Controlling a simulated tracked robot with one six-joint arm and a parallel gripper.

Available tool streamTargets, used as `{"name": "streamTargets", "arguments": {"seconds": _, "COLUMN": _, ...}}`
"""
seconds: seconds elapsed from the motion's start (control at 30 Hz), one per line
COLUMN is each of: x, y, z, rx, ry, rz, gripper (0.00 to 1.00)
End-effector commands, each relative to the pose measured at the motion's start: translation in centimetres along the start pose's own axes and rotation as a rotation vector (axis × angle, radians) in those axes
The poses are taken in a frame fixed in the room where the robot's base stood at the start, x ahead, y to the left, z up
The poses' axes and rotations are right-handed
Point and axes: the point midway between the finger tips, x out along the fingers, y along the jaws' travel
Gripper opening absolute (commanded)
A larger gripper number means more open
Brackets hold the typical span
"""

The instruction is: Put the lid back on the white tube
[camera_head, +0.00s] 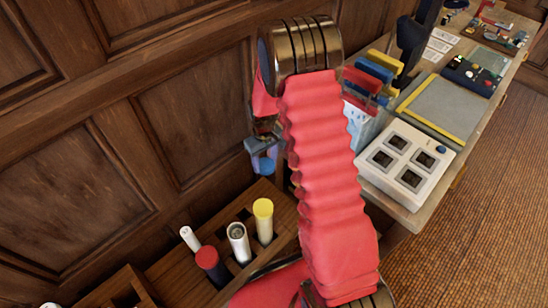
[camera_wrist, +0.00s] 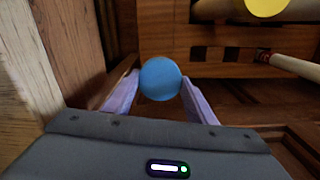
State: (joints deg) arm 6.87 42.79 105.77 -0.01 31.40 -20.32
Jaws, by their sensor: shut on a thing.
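A round blue lid (camera_wrist: 160,78) sits between the two pale purple fingers of my gripper (camera_wrist: 158,88), which is shut on it. In the head view my gripper (camera_head: 263,160) is beside the wooden panelled wall, above and behind the tube rack, and the blue lid there is mostly hidden by the fingers. The white tube (camera_head: 238,245) stands upright in the rack with an open, uncapped top. It stands between a red-capped tube (camera_head: 208,262) and a yellow-capped tube (camera_head: 263,220). The lid is held apart from the white tube.
The wooden rack (camera_head: 172,270) also holds a thin white roll (camera_head: 190,239). My red-sleeved arm covers the rack's right side. At right, a bench carries a white box with dark square sockets (camera_head: 405,163) and upright coloured folders (camera_head: 370,75). The wall is close behind my gripper.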

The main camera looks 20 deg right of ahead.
Motion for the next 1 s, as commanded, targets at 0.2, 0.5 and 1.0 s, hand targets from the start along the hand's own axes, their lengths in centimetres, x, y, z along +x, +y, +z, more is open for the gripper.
{"name": "streamTargets", "arguments": {"seconds": 0.2, "x": -8.1, "y": -2.1, "z": -2.1, "rx": 0.086, "ry": 0.007, "rz": 0.002, "gripper": 0.3}}
{"name": "streamTargets", "arguments": {"seconds": 0.5, "x": -17.9, "y": -5.3, "z": -2.6, "rx": 0.201, "ry": 0.004, "rz": 0.0, "gripper": 0.3}}
{"name": "streamTargets", "arguments": {"seconds": 1.0, "x": -20.5, "y": -6.1, "z": -2.3, "rx": 0.236, "ry": -0.001, "rz": 0.0, "gripper": 0.3}}
